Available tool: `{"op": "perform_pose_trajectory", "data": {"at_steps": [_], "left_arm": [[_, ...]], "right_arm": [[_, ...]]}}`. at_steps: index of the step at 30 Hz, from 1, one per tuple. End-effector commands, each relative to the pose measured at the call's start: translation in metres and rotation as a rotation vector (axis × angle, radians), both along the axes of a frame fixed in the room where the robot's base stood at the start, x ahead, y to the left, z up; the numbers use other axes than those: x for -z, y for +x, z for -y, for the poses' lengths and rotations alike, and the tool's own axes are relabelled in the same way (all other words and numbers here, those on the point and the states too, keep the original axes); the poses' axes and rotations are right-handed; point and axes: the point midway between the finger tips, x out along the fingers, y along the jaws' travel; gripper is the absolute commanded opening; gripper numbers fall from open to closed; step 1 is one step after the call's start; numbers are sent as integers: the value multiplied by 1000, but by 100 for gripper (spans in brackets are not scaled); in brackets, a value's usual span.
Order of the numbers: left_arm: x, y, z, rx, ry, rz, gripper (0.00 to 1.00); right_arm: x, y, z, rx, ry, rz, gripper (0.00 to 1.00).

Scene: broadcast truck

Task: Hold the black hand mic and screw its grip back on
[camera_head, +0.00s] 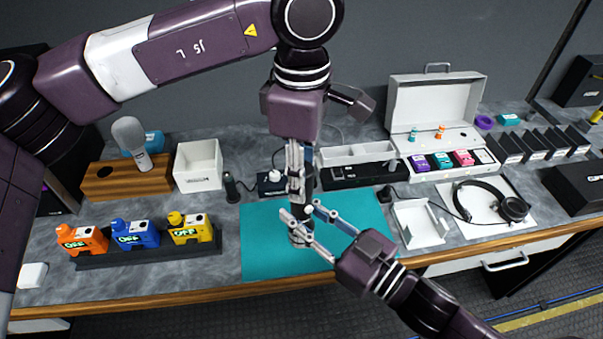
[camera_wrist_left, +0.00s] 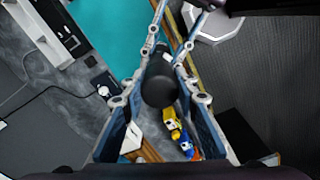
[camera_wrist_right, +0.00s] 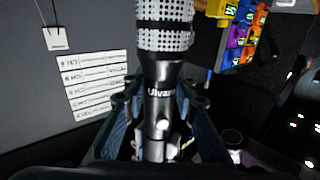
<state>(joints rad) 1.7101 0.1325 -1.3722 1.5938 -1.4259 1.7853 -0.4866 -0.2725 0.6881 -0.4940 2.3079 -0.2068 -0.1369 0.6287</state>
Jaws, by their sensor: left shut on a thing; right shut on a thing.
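The black hand mic shows close in the right wrist view (camera_wrist_right: 165,70), with a silver mesh head and a black body. My right gripper (camera_head: 312,214) is shut on its body above the teal mat (camera_head: 262,255). In the head view the mesh head (camera_head: 299,237) points down. My left gripper (camera_head: 300,184) comes from above and is shut on a dark piece in line with the mic, apparently its grip (camera_head: 309,178). In the left wrist view a round black end (camera_wrist_left: 159,88) sits between the fingers. The joint between grip and body is hidden by the fingers.
Orange, blue and yellow packs (camera_head: 136,235) stand in a rack at the left. A wooden holder (camera_head: 100,180) carries a grey mic. A white bin (camera_head: 199,166) stands behind. Headphones (camera_head: 490,203) and an open case (camera_head: 436,105) are at the right. The mat around the mic is clear.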

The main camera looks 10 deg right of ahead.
Motion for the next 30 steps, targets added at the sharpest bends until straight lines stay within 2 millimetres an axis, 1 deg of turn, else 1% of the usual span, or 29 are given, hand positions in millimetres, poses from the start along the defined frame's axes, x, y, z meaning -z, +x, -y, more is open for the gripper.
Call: {"op": "perform_pose_trajectory", "data": {"at_steps": [6, 12, 14, 18, 19, 24, 30], "left_arm": [[0, 2, -1, 426, 4, 3, 0], [0, 3, -1, 790, 6, 1, 0], [0, 3, -1, 869, 6, 1, 0], [0, 3, -1, 854, 6, 2, 0], [0, 3, -1, 854, 6, 2, 30], [0, 2, -1, 854, 5, 0, 48], [0, 1, 0, 856, 4, -1, 48]], "right_arm": [[-2, -1, -1, -3, 2, 4, 0], [-2, -1, -1, -3, 2, 4, 0], [-2, -1, -1, -3, 2, 4, 0], [-2, -1, -1, -4, 2, 4, 0], [-2, -1, -1, -4, 2, 4, 0], [-2, -1, -1, -3, 2, 4, 0], [-2, -1, -1, -2, 2, 4, 0]]}}
